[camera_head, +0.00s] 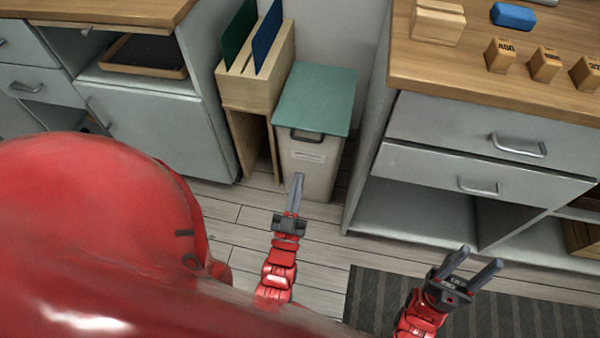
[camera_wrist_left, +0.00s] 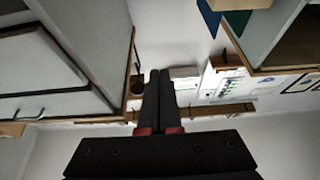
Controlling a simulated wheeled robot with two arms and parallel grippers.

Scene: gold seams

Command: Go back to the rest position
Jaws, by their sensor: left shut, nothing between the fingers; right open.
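My left gripper (camera_head: 297,190) is shut and empty in the head view, in front of a pale bin with a green lid. Its closed fingers (camera_wrist_left: 158,98) also show in the middle of the left wrist view, with nothing between them. My right gripper (camera_head: 480,262) is open and empty at the lower right of the head view, above a dark striped mat. Both grippers are over the floor, in front of the cabinets.
The bin (camera_head: 308,160) stands between grey cabinets, beside a wooden rack (camera_head: 262,85) with green and blue boards. The right wooden counter (camera_head: 450,62) holds several small wooden blocks and a blue item (camera_head: 513,16). The striped mat (camera_head: 385,300) lies on plank floor.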

